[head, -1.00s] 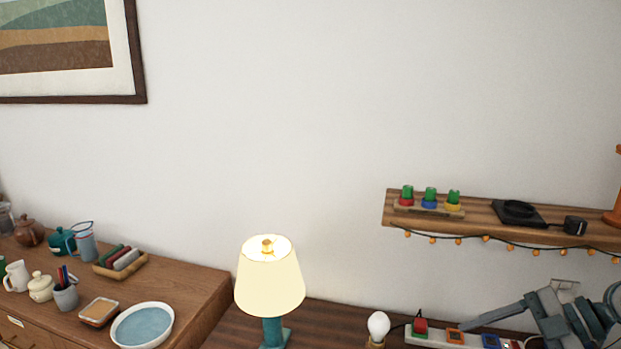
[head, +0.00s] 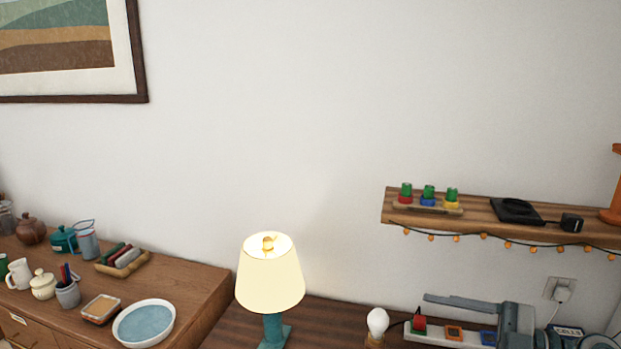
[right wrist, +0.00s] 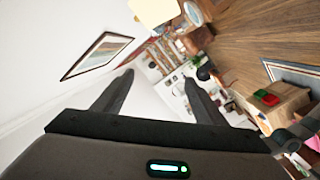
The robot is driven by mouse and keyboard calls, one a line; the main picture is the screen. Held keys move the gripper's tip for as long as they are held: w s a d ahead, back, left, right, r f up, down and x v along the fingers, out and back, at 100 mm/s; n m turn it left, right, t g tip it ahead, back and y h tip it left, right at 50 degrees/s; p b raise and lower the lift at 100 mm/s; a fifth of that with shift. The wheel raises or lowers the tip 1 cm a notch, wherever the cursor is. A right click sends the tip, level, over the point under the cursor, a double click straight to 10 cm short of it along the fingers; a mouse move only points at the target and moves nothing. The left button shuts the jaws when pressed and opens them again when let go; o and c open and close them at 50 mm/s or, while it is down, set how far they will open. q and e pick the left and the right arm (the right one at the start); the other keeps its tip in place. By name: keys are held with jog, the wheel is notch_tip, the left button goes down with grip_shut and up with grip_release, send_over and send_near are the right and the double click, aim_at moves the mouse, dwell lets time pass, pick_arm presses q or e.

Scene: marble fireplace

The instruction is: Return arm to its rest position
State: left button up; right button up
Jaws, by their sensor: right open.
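My right gripper (right wrist: 157,88) shows in the right wrist view with its two dark fingers apart and nothing between them. It points across the room, away from any nearby surface. In the head view part of my right arm (head: 480,309) is at the lower right, in front of the white power strip (head: 436,335) and below the wall shelf. My left gripper is not in view.
The wooden shelf (head: 480,218) with a hanging string of lights juts out above my right arm. A lit lamp (head: 270,280) and a bulb (head: 377,322) stand left of the arm. A dresser (head: 205,290) with crockery is at the far left.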

jog(key=w+d+f+m+t+h, duration=0.1)
jog(key=w+d+m+t+h, duration=0.1)
jog(key=m+t+h, duration=0.35)
jog(key=w+d+f+m+t+h, duration=0.1)
jog(key=d+m+t+h, duration=0.2)
jog(key=m+t, duration=0.5)
jog(key=s+d+f+m+g+h, duration=0.2)
jog(key=f+m+h, duration=0.2)
jog(key=f, duration=0.3)
jog(key=s+d+f+m+g+h, duration=0.2)
jog(key=f+m+h, duration=0.1)
jog(key=f+h, duration=0.3)
jog(key=s+a+f+g+y, duration=0.1)
jog(key=s+a+f+g, duration=0.25)
jog(key=s+f, duration=0.45)
jog(key=s+a+f+g+y, duration=0.1)
jog(key=s+a+f+g, duration=0.1)
jog(key=s+f+g, duration=0.6)
jog(key=s+a+f+g+y, duration=0.1)
jog(key=s+a+f, duration=0.3)
jog(key=s, duration=0.6)
notch_tip(320, 180, down, 30)
jog(key=s+d+g, duration=0.1)
jog(key=s+g, duration=0.1)
jog(key=s+d+f+b, duration=0.1)
jog(key=s+d+f, duration=0.2)
jog(key=s+f, duration=1.4)
jog(key=shift+s+d+f+n+g+h+b, duration=0.15)
jog(key=shift+s+f+n+g+h+b, duration=0.2)
jog(key=shift+s+f+n+g, duration=0.1)
